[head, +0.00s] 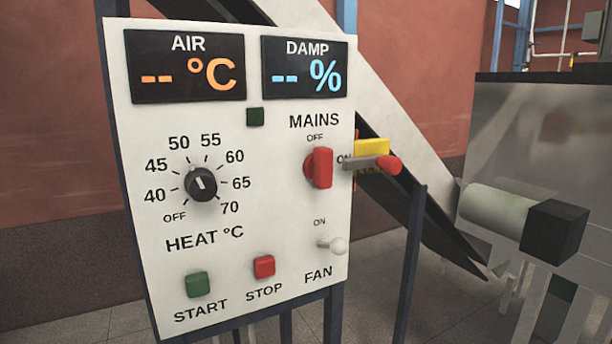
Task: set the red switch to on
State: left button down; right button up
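The red switch (320,168) is a rotary knob under the word MAINS, on the right side of a white control panel (270,210). Its grip stands upright, in line with the OFF mark above it. The ON mark is to its upper right, partly hidden by the switch or close to the panel's right edge. Both displays, AIR (187,68) and DAMP (305,68), show only dashes. Neither of my grippers is in view.
The panel also holds a black HEAT dial (201,185), a green START button (198,284), a red STOP button (264,266) and a FAN toggle (335,245). A grey lever with a red knob (389,165) sticks out close to the right of the switch.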

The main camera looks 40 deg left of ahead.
aim_at(319, 166)
jog(key=z, duration=0.05)
jog(key=k, duration=0.35)
jog(key=u, duration=0.9)
